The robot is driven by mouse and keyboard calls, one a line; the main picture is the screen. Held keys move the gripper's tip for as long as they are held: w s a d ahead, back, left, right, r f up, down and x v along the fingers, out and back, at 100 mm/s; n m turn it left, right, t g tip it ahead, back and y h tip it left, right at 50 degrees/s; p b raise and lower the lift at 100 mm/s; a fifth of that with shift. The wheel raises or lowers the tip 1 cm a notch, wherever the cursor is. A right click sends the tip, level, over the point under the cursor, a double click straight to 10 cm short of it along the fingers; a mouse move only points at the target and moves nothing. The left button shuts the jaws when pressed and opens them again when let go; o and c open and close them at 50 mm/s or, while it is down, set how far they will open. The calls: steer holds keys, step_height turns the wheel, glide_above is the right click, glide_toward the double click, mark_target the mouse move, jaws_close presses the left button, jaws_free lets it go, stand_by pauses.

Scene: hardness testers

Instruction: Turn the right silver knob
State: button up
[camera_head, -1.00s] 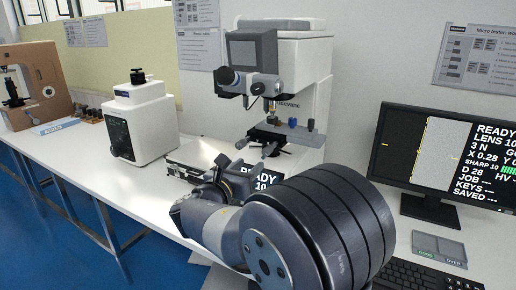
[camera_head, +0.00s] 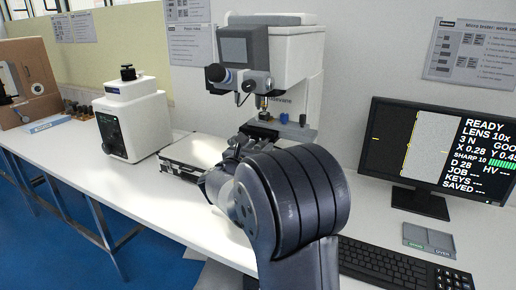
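The white hardness tester (camera_head: 300,55) stands at the back middle, with a grey head and a dark round eyepiece (camera_head: 217,73). Its objective (camera_head: 262,102) points down over the dark stage (camera_head: 292,133). Small blue parts (camera_head: 284,118) and a small greyish upright piece (camera_head: 302,120) show on the stage; I cannot tell whether that piece is a knob. My dark arm covers the stage's front and lower part, where silver knobs may sit. My gripper is hidden behind my own arm, so its opening and any contact with a knob do not show.
A white machine with a black top knob (camera_head: 131,115) stands further left. A monitor (camera_head: 430,150), keyboard (camera_head: 385,265) and grey pad (camera_head: 428,238) are at right. The white table (camera_head: 165,205) is clear at front left.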

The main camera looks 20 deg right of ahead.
jaws_close()
steer(key=shift+f+m+b, duration=0.3)
steer(key=shift+m+b, duration=0.3)
steer(key=shift+b, duration=0.55)
steer(key=shift+r+m+b, duration=0.2)
steer(key=shift+m+b, duration=0.6)
steer(key=shift+m, duration=0.1)
jaws_free()
steer(key=v, duration=1)
steer(key=shift+s+a+b, duration=0.3)
